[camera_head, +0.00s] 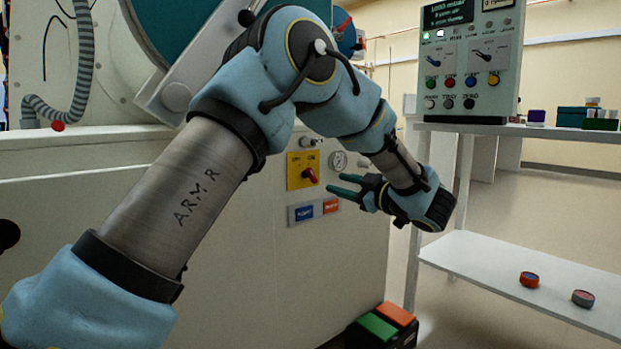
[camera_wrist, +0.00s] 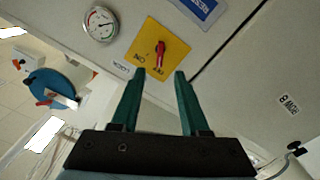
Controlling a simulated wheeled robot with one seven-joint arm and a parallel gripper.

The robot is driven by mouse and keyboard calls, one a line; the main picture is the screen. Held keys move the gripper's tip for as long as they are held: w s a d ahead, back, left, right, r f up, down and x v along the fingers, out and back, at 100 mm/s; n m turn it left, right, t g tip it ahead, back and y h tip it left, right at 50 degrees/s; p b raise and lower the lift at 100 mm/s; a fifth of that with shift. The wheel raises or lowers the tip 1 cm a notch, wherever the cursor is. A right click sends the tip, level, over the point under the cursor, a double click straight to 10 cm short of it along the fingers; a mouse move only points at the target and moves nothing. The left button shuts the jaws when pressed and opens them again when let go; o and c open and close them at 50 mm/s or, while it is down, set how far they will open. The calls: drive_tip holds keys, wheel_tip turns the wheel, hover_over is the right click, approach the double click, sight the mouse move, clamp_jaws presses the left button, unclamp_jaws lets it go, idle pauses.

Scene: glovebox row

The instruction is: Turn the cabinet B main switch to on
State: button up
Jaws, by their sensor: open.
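The main switch is a red rotary handle (camera_head: 310,175) on a yellow plate (camera_head: 293,173) on the front of the white cabinet (camera_head: 250,230). It also shows in the wrist view as a red handle (camera_wrist: 160,49) on the yellow plate (camera_wrist: 143,50), with small ON and OFF marks on the plate's near edge. The handle lies roughly along the finger direction there, its lower end near the OFF mark. My gripper (camera_head: 342,188) is open, with its teal fingers pointing at the plate. In the wrist view the handle is beyond the fingertips, between their lines, and appears untouched.
A control box (camera_head: 470,60) stands on a shelf at right. Red-and-green boxes (camera_head: 385,325) stand on the floor below.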

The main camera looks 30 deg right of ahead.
sight(314, 177)
drive_tip(key=w, duration=0.2)
drive_tip(key=w+a+b, duration=0.1)
drive_tip(key=w, duration=0.2)
drive_tip(key=w+b, duration=0.1)
drive_tip(key=w, duration=0.2)
drive_tip(key=shift+w+a+f, duration=0.1)
drive_tip(key=shift+w+a, duration=0.15)
drive_tip(key=shift+a, duration=0.15)
drive_tip(key=shift+w, duration=0.6)
drive_tip(key=shift+a, duration=0.1)
drive_tip(key=shift+c, duration=0.2)
clamp_jaws()
